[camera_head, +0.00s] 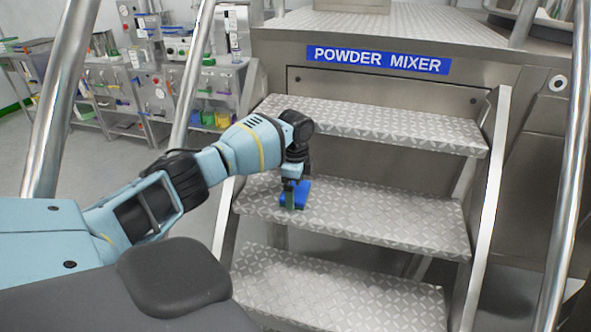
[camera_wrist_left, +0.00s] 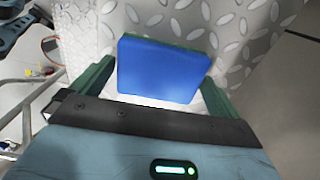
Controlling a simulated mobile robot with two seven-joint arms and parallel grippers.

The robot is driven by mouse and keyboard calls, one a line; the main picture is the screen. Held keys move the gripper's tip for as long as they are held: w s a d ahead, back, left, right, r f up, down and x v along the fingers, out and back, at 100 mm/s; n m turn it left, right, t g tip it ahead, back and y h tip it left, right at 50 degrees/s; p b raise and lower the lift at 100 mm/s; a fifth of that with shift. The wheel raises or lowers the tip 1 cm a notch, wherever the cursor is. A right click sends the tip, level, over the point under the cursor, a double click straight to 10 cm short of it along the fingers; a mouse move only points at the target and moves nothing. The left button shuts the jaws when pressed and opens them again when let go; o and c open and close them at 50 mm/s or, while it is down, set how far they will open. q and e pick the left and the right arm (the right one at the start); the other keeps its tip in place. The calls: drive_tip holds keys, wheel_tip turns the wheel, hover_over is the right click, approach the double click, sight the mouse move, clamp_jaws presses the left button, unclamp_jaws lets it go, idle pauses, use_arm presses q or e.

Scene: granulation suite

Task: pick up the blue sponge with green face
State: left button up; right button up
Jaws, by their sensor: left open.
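The blue sponge with green face (camera_head: 304,189) is on the middle metal step, toward its left end. In the left wrist view the sponge (camera_wrist_left: 162,71) shows its broad blue side, with a thin green strip along its far edge. My left gripper (camera_head: 292,200) points down at the sponge in the head view and partly covers it. In the left wrist view its dark green fingers are apart, one on each side of the sponge, with the near ends of the sponge between them. I cannot tell whether either finger touches it. My right gripper is not in view.
The middle step (camera_head: 385,222) lies between an upper step (camera_head: 375,127) and a lower step (camera_head: 340,290), all with raised tread. Metal handrails (camera_head: 568,190) flank the stairs. The powder mixer platform (camera_head: 400,25) rises behind. Cluttered benches stand at the back left.

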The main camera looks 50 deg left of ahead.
use_arm(q)
drive_tip(key=c, duration=0.7)
drive_tip(key=shift+r, duration=0.1)
wheel_tip(320, 180, up, 10)
drive_tip(key=shift+f+p, duration=0.1)
drive_tip(key=shift+p, duration=0.25)
